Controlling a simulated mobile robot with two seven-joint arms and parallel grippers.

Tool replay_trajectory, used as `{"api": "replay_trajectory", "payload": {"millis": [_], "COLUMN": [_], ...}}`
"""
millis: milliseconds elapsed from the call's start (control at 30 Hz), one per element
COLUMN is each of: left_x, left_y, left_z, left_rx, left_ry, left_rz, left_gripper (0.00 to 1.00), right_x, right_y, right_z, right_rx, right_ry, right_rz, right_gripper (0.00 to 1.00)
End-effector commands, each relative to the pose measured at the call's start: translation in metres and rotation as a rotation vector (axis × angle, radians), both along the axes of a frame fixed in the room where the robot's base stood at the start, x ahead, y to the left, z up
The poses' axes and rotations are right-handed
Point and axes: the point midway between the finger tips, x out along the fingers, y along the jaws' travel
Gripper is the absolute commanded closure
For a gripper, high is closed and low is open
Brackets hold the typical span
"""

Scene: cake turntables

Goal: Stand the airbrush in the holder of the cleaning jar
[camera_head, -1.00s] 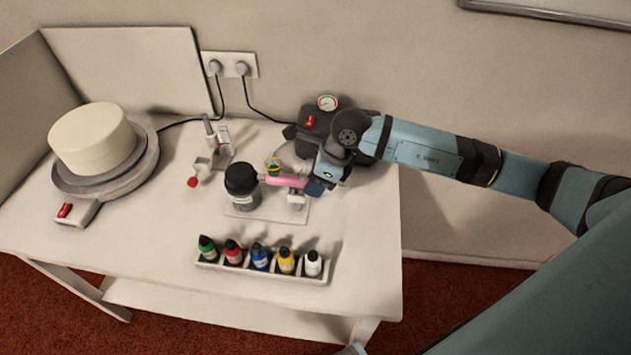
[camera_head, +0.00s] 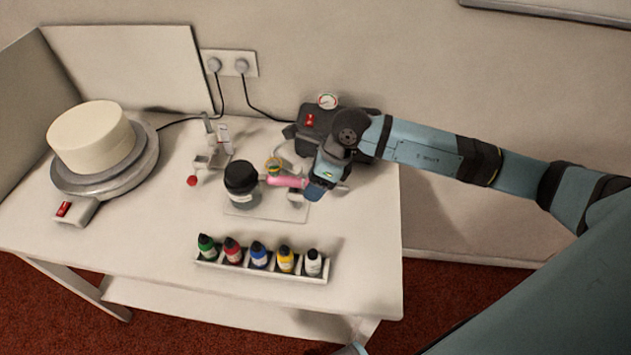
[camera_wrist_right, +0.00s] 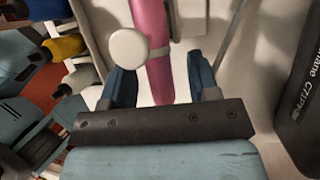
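The pink airbrush (camera_head: 287,181) lies roughly level beside the dark-lidded cleaning jar (camera_head: 242,185), above its pale base plate (camera_head: 265,213). The jar's white holder (camera_head: 294,198) stands at the right part of that plate. In the right wrist view, the pink body (camera_wrist_right: 155,75) runs beside a round white top (camera_wrist_right: 128,48) and a grey band crosses it there; I cannot tell how firmly it is seated. My right gripper (camera_head: 314,190) is at the airbrush's right end. Its fingers (camera_wrist_right: 162,88) are apart on both sides of the airbrush, with gaps. My left gripper is not visible.
A rack (camera_head: 262,267) of several coloured bottles is at the table front. A compressor (camera_head: 312,135) with a gauge stands behind my right gripper. A stand with a red knob (camera_head: 192,181) is left of the jar. A cake (camera_head: 92,136) on a turntable is far left.

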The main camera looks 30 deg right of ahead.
Motion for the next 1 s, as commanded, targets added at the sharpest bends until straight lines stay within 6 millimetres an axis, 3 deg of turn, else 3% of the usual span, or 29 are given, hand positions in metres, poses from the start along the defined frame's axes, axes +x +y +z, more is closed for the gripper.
{"api": "replay_trajectory", "payload": {"millis": [267, 700, 1000], "left_x": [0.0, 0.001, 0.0], "left_y": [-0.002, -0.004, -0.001], "left_z": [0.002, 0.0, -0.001], "left_rx": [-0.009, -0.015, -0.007], "left_ry": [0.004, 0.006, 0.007], "left_rz": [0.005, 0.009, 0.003], "left_gripper": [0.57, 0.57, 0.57], "right_x": [-0.001, -0.012, -0.017], "right_y": [-0.004, -0.041, -0.055], "right_z": [0.008, 0.092, 0.124], "right_rx": [0.0, -0.002, -0.001], "right_ry": [-0.001, -0.003, -0.001], "right_rz": [-0.001, -0.002, 0.001], "right_gripper": [0.45, 0.45, 0.45]}}
